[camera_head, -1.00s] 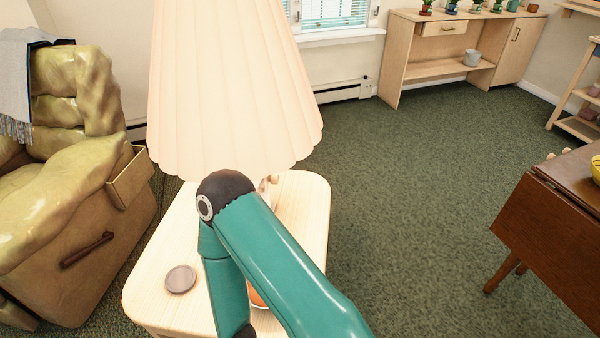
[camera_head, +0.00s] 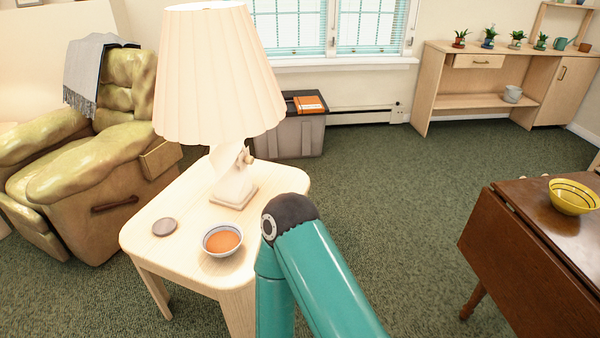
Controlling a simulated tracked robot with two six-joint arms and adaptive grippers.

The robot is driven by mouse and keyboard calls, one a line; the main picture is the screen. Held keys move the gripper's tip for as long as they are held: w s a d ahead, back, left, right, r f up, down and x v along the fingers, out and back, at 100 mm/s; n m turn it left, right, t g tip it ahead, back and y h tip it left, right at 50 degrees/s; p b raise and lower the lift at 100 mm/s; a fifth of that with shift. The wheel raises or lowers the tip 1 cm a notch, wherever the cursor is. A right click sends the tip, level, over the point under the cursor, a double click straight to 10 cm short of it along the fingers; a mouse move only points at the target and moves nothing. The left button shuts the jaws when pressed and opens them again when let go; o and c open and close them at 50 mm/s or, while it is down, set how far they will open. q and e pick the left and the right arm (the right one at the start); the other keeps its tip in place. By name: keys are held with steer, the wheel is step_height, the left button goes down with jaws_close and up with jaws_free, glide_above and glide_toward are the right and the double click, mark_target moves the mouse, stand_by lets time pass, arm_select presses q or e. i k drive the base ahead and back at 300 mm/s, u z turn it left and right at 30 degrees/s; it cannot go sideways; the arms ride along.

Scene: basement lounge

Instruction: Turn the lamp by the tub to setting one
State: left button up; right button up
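The lamp has a pleated cream shade (camera_head: 212,75) and a pale angular base (camera_head: 234,184). It stands upright on a light wooden side table (camera_head: 185,203). A small tan knob (camera_head: 249,159) sticks out on the right of the lamp's neck, below the shade. I cannot read which setting it is at. The grey tub (camera_head: 290,137) stands on the carpet behind the table, right of the lamp. One of my teal arms rises from the bottom and bends in front of the table's right corner. Neither gripper shows.
A bowl of orange liquid (camera_head: 222,240) and a round dark coaster (camera_head: 165,227) sit on the side table. An orange book (camera_head: 310,104) lies on the tub. A green armchair (camera_head: 100,165) is at left. A brown table (camera_head: 530,240) with a yellow bowl (camera_head: 573,196) is at right. Carpet between is clear.

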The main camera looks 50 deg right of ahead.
mark_target(249, 159)
steer(key=z, duration=0.2)
steer(key=k, duration=0.35)
steer(key=z, duration=0.5)
steer(key=i, duration=0.85)
steer(key=z, duration=0.1)
